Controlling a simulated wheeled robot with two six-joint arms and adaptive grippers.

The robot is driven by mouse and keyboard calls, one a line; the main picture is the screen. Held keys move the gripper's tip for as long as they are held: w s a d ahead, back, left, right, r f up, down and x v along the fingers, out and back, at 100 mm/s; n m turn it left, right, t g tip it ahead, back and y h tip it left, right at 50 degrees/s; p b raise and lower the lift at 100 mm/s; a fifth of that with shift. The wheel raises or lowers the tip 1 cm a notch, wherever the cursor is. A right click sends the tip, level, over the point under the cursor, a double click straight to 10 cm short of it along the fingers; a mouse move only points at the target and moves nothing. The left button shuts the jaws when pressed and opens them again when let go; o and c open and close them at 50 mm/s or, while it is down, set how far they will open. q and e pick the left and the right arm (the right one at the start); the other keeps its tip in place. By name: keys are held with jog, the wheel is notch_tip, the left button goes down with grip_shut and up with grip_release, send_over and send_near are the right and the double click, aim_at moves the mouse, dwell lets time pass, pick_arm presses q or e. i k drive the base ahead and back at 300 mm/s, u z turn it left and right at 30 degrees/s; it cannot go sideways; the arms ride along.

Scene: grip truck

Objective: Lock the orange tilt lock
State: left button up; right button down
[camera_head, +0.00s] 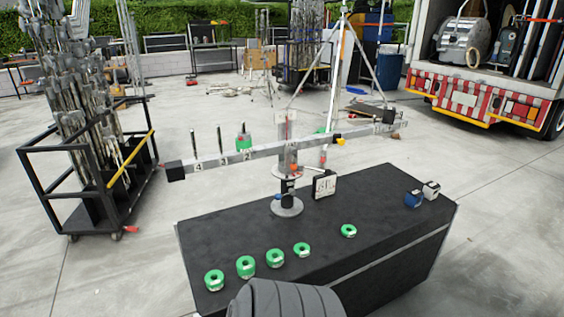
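A metal stand (287,207) with a round base stands on the black table (370,200). It carries a long grey beam (215,162) with numbered pegs, lower at its left end than at its right. A green ring weight (243,143) sits on one peg. A small orange part (297,168) shows on the stand's column just under the beam, and a yellow-orange knob (340,142) shows on the beam to its right. Both are too small to tell which is the tilt lock or how it is set. Neither of my grippers is in view.
Several green ring weights (275,258) lie along the table's front. A small display box (324,185) stands beside the stand. Blue (413,198) and white (431,190) items lie at the table's right end. A rack cart (85,190) and a truck (490,100) stand beyond.

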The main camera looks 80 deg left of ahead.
aim_at(293, 150)
jog(key=u, duration=1.9)
jog(key=i, duration=1)
